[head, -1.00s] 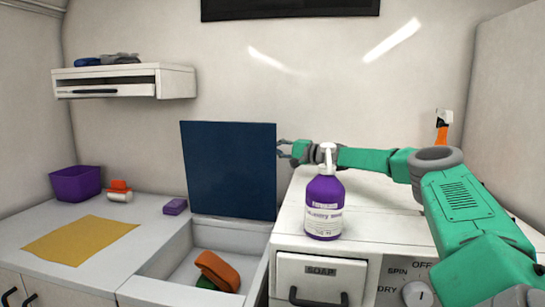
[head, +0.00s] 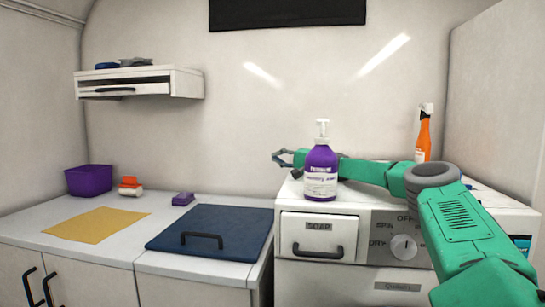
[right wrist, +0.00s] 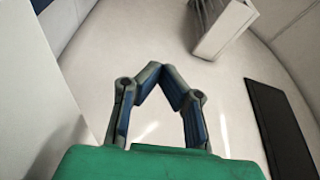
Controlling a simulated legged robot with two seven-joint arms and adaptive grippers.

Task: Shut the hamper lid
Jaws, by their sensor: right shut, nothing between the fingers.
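The hamper lid (head: 215,229) is a dark blue panel with a black handle. In the head view it lies flat over the hamper opening in the counter, left of the washer. The hamper's inside is hidden under it. My right gripper (head: 277,157) is up behind the purple pump bottle, above and to the right of the lid and apart from it. In the right wrist view the fingertips (right wrist: 160,65) meet and hold nothing. My left gripper is not in view.
The purple pump bottle (head: 320,172) stands on the washer (head: 362,222), close to my right arm. An orange spray bottle (head: 424,135) stands farther back. A yellow cloth (head: 96,224), a purple bin (head: 88,180) and a purple block (head: 183,198) are on the counter.

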